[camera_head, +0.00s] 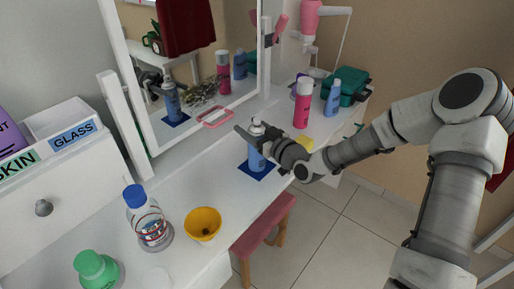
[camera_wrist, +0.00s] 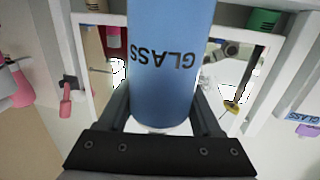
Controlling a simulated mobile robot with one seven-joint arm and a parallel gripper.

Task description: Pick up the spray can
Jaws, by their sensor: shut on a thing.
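A blue spray can with a pale top (camera_head: 256,160) is upright at the dark blue square mat (camera_head: 253,173) on the white dressing table. I cannot tell whether its base touches the mat. My gripper (camera_head: 260,137) reaches in from the right and is shut on the can's upper part. In the wrist view, the blue can (camera_wrist: 172,85) with the word GLASS sits between the two fingers of my gripper (camera_wrist: 163,108). Part of the can is hidden behind my gripper in the head view.
A pink can (camera_head: 302,105), another blue can (camera_head: 332,100) and a teal case (camera_head: 350,85) stand to the right. A mirror (camera_head: 190,70) rises behind. A blue-capped bottle (camera_head: 150,225), yellow bowl (camera_head: 203,224) and green-capped container (camera_head: 97,268) stand at the front left. A pink stool (camera_head: 262,238) is below.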

